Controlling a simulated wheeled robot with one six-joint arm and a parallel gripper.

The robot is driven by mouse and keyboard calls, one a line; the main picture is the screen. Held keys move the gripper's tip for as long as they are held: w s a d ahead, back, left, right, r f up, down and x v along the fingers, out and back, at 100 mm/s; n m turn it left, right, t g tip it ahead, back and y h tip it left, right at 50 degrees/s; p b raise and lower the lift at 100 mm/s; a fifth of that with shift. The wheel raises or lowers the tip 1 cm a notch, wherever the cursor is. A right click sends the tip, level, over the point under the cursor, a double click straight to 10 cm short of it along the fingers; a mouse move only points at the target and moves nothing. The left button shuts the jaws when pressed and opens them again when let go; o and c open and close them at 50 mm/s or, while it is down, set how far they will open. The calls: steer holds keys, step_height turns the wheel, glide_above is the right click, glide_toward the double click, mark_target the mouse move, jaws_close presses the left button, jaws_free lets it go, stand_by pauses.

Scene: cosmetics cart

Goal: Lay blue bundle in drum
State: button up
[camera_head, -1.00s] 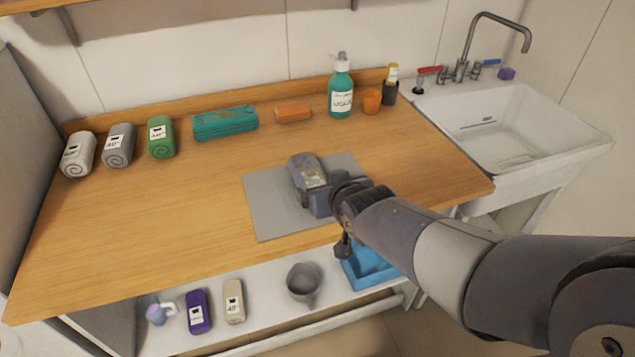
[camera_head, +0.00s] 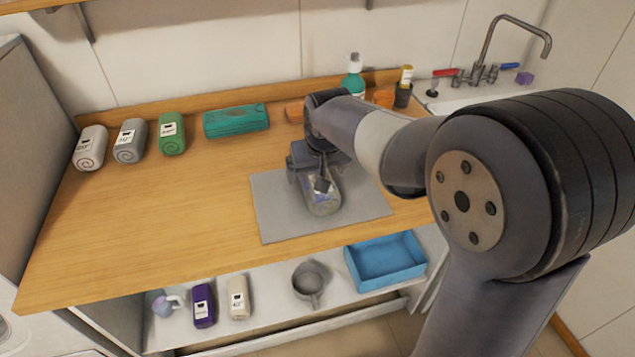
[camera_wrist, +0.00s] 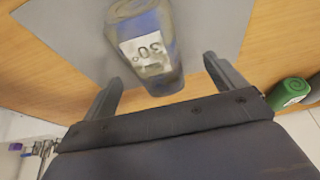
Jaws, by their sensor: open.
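The blue bundle (camera_head: 323,200), a rolled cloth with a white label, lies on the grey mat (camera_head: 275,222) on the wooden counter. In the wrist view the blue bundle (camera_wrist: 150,45) shows a label reading 30°, and its near end lies between the two fingers. My gripper (camera_wrist: 164,68) is open, with a gap visible between each finger and the bundle. In the head view my gripper (camera_head: 318,172) is over the back of the mat, and my arm partly hides the bundle. I cannot make out the drum clearly.
White, grey and green rolls (camera_head: 171,133) and a teal pack (camera_head: 236,121) line the counter's back. A white appliance (camera_head: 10,300) shows at lower left. The counter's left front is clear.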

mark_target(317, 173)
steer(key=x, duration=0.6)
steer(key=shift+w+d+f+p, duration=0.15)
steer(key=shift+w+d+p, duration=0.15)
steer(key=shift+d, duration=0.05)
steer(key=c, duration=1.3)
step_height(317, 173, up, 10)
steer(key=shift+r, duration=0.1)
